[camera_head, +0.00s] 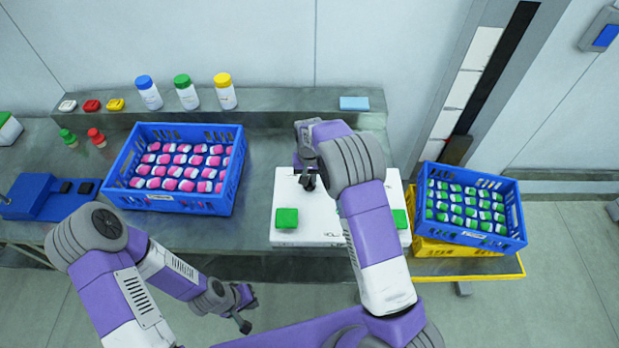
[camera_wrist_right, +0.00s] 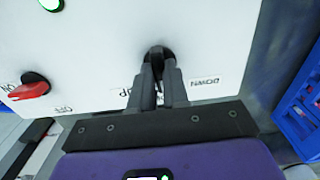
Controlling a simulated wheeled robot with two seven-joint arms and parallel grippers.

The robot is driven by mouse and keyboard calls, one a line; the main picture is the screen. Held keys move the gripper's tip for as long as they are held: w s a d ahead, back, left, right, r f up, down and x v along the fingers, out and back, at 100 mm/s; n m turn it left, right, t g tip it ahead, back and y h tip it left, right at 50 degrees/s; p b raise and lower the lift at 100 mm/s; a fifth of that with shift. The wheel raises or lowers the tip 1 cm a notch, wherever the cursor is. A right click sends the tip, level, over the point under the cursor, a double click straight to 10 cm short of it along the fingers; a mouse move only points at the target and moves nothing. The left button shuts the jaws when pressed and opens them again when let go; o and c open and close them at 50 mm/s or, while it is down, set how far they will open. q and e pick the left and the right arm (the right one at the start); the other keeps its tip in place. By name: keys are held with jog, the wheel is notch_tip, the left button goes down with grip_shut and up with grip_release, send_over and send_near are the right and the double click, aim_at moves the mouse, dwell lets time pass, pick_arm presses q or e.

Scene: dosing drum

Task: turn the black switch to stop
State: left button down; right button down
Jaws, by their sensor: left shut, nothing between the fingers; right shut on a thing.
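The white control box (camera_head: 322,208) sits on the bench, partly hidden by my right arm. My right gripper (camera_head: 309,182) is over it; in the right wrist view its two fingers (camera_wrist_right: 158,70) are closed around the black switch (camera_wrist_right: 157,51), which is mostly hidden between them. Labels reading UP and DOWN show on either side of the fingers. A red switch (camera_wrist_right: 30,88) with ON and OFF labels is to the left on the same panel. My left gripper (camera_head: 244,308) is shut and empty, low in front of the bench.
A blue crate of pink-and-white items (camera_head: 170,200) stands left of the box. A blue crate of green-and-white items (camera_head: 475,236) sits on a yellow crate (camera_head: 440,248) at right. Bottles (camera_head: 187,94) stand on the back shelf.

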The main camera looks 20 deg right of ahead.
aim_at(310, 181)
dwell(0.4)
jog(key=c, duration=1.1)
grip_release()
notch_tip(310, 181, up, 8)
jog(key=shift+f, duration=0.15)
